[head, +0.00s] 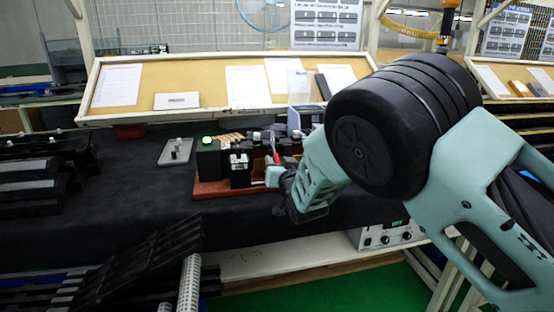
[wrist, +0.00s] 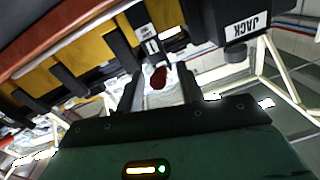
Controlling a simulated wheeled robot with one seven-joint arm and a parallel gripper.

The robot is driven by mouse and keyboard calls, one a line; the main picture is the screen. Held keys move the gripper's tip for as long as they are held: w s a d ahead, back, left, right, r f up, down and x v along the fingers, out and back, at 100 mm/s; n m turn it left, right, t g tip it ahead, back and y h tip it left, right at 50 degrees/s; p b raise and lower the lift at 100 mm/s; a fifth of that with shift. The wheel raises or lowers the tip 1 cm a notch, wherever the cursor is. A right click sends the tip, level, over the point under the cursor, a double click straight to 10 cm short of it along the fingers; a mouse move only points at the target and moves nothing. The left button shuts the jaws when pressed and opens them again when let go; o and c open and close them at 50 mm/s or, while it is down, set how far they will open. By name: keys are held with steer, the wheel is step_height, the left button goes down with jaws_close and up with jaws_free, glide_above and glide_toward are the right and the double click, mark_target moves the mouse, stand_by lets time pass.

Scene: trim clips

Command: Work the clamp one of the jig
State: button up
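The jig is a set of black and yellow blocks on a red-brown base (head: 212,188) on the dark bench in the head view. A red-tipped clamp lever (head: 275,157) stands on its right part. In the wrist view the red tip (wrist: 158,77) lies between my two grey fingers, by a black post with a white label marked "II". My gripper (head: 270,178) is at the jig's front right side. In the wrist view my gripper (wrist: 158,92) is open, with its fingers apart on either side of the red tip. Contact with the tip cannot be told.
A black block labelled "JACK" (wrist: 245,27) is close at the upper right in the wrist view. A green lamp (head: 207,140) glows on the jig's left block. A grey tray (head: 175,151) lies left of the jig. Black parts (head: 40,170) fill the bench's far left.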

steer(key=shift+x, duration=0.8)
steer(key=shift+c, duration=0.4)
jaws_close()
steer(key=shift+r, duration=0.1)
